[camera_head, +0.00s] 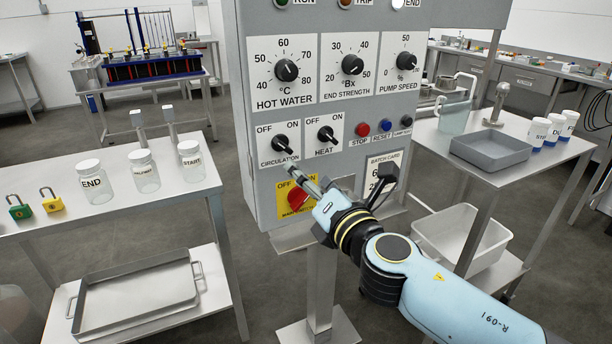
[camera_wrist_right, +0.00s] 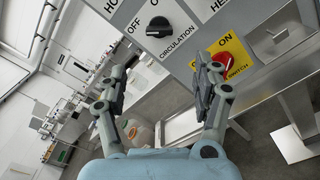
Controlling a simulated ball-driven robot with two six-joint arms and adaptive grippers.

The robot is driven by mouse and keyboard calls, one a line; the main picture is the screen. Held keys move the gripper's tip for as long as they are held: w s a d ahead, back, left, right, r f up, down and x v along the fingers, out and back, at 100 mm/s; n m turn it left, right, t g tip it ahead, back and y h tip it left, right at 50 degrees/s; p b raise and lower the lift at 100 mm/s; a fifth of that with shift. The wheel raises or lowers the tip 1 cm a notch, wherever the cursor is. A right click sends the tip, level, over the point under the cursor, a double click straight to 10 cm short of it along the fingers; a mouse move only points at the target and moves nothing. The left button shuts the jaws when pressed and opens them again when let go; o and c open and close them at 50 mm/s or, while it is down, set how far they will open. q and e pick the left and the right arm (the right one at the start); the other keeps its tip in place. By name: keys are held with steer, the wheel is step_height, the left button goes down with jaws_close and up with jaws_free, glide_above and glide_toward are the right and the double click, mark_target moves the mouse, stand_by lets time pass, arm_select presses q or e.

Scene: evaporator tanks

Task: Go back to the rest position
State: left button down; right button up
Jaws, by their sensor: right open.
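My right gripper (camera_head: 338,170) is open and empty in front of the lower part of the grey control panel (camera_head: 240,110). One finger is near the CIRCULATION knob (camera_head: 283,144) and the yellow plate with the red main switch (camera_head: 297,197); the other is in front of the batch card. I cannot tell whether a finger touches the panel. In the right wrist view the gripper (camera_wrist_right: 160,72) has its fingers spread with nothing between them. The CIRCULATION knob (camera_wrist_right: 158,27) lies beyond them and the red switch (camera_wrist_right: 222,62) is behind the right finger. My left gripper is not in view.
A steel table at left bears labelled jars (camera_head: 93,182) and padlocks (camera_head: 51,200), with a tray (camera_head: 137,292) below. A table at right bears a grey tub (camera_head: 490,150), a jug (camera_head: 454,116) and white containers (camera_head: 537,132). A white bin (camera_head: 462,240) sits underneath.

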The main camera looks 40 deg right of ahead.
steer(key=shift+f, duration=0.1)
stand_by(0.3)
steer(key=s+f+m+g+b, duration=0.2)
steer(key=s+f+g, duration=0.15)
steer(key=f, duration=0.85)
steer(key=s+d+f+m+g+b, duration=0.1)
steer(key=s+f+m+g+b, duration=0.2)
steer(key=f, duration=0.9)
steer(key=s+f+m+g+b, duration=0.15)
steer(key=s+f, duration=0.35)
steer(key=f, duration=0.8)
steer(key=s+f+m+g+y+b, duration=0.3)
steer(key=s+f+m, duration=0.4)
steer(key=s+f, duration=0.75)
steer(key=s+a+f+m+g, duration=0.1)
steer(key=s+f+m+g, duration=0.2)
steer(key=s+m, duration=0.2)
steer(key=s+a+f+m+g, duration=0.2)
steer(key=s+f+m, duration=0.2)
steer(key=s, duration=0.8)
steer(key=shift+s+m+g, duration=0.3)
steer(key=shift+m+g, duration=0.1)
steer(key=shift+m, duration=0.35)
